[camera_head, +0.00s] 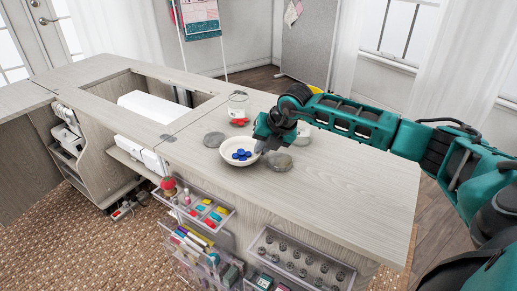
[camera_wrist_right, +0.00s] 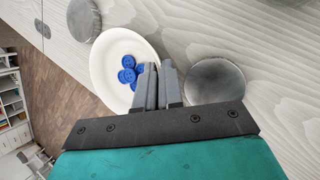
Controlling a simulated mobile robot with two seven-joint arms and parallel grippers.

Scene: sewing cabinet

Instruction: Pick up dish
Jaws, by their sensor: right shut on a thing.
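The dish (camera_head: 229,158) is a shallow white bowl on the wooden cabinet top, with several blue buttons (camera_head: 241,154) in it. In the right wrist view the dish (camera_wrist_right: 103,72) and the blue buttons (camera_wrist_right: 128,70) show in front of the fingers. My right gripper (camera_head: 262,149) is at the dish's right side; in the wrist view its fingers (camera_wrist_right: 156,84) are close together, shut on the dish's rim. The rim between the fingers is hidden. I cannot tell whether the dish is lifted. My left gripper is not in view.
A grey round disc (camera_head: 279,161) lies right of the dish, and another (camera_head: 213,139) lies behind it to the left. A glass jar (camera_head: 238,105) with red items near it stands further back. Clear drawers (camera_head: 300,262) hang at the front edge. The top's right part is clear.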

